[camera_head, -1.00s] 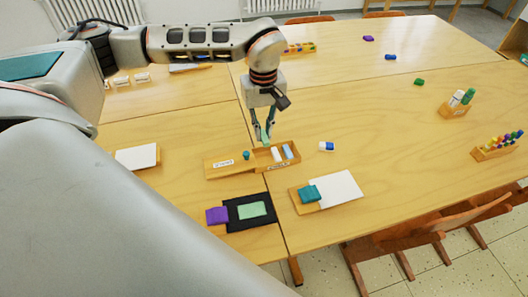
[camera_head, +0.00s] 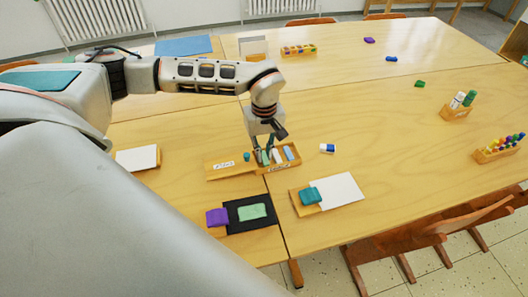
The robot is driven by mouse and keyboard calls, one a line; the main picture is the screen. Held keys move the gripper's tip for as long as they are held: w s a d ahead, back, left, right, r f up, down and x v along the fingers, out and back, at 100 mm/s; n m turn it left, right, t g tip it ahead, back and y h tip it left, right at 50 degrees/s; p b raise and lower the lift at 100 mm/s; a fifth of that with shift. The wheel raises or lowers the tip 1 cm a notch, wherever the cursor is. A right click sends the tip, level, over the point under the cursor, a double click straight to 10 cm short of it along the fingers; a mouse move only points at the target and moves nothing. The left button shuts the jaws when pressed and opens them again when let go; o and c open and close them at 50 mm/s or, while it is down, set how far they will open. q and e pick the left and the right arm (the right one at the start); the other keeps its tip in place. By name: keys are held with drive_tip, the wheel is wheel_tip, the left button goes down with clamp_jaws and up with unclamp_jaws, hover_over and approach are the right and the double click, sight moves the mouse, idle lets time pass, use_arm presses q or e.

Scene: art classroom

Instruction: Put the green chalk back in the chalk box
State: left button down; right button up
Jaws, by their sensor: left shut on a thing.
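The chalk box (camera_head: 297,162) is an open wooden tray near the middle of the table, with its lid (camera_head: 216,177) lying beside it on the left. White chalk (camera_head: 277,155) and light blue chalk (camera_head: 289,152) lie in the box. My left gripper (camera_head: 264,153) points down at the left end of the box and is shut on the green chalk (camera_head: 265,157). The chalk is upright, low inside the box's left part. The fingers partly hide it, and I cannot tell whether it touches the floor of the box. My right gripper is not in view.
A small teal piece (camera_head: 246,157) stands on the lid. A blue and white eraser (camera_head: 327,148) lies right of the box. A board with paper (camera_head: 338,191) and a black mat (camera_head: 236,216) lie in front.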

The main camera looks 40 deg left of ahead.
sight(264, 155)
use_arm(q)
drive_tip(key=shift+f, duration=0.15)
drive_tip(key=c, duration=2)
unclamp_jaws()
drive_tip(key=shift+c, duration=0.2)
drive_tip(key=shift+f, duration=0.1)
drive_tip(key=shift+f, duration=0.1)
wheel_tip(264, 155, up, 7)
drive_tip(key=shift+w+r, duration=0.15)
drive_tip(key=shift+r, duration=0.4)
